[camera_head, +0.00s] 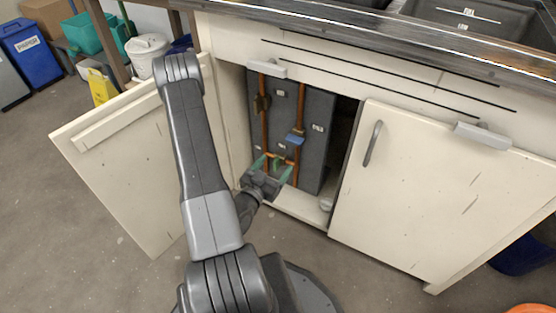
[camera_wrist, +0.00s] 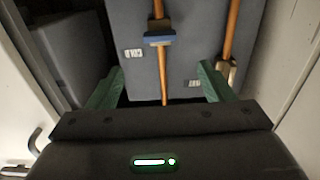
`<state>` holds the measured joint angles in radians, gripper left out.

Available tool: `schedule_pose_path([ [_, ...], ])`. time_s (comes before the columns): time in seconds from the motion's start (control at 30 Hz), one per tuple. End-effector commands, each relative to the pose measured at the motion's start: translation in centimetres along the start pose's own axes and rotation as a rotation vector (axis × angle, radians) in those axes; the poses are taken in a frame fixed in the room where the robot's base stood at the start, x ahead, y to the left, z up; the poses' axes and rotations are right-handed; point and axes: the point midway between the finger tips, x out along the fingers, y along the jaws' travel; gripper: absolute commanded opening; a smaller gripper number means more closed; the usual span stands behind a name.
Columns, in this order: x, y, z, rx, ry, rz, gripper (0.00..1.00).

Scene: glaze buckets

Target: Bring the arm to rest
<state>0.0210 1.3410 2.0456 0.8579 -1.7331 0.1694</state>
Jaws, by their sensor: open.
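My gripper (camera_head: 273,166) is at the front of an open cabinet bay under the counter. Its green-tipped fingers stand apart with nothing between them. In the wrist view the same gripper (camera_wrist: 163,92) shows its two green fingers spread in front of a grey block-shaped unit (camera_wrist: 192,75). My arm reaches from the bottom of the head view, up past the open left door, with the wrist at the cabinet opening.
The left cabinet door (camera_head: 120,165) stands open beside my arm; the right door (camera_head: 430,195) is closed. Inside, copper pipes (camera_head: 299,110) with a blue-handled valve (camera_head: 295,138) run before the grey unit (camera_head: 315,125). A bucket (camera_head: 148,52) and blue bin (camera_head: 30,50) stand at the back left.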

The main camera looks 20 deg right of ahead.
Motion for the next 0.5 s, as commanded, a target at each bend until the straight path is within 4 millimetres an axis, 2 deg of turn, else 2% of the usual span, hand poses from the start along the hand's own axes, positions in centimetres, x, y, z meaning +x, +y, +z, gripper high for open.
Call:
schedule_pose_path([
  [0.33,-0.17,0.03,0.02,-0.001,0.000,0.001,0.75],
  [0.5,0.54,0.05,0.04,0.003,0.000,0.002,0.75],
])
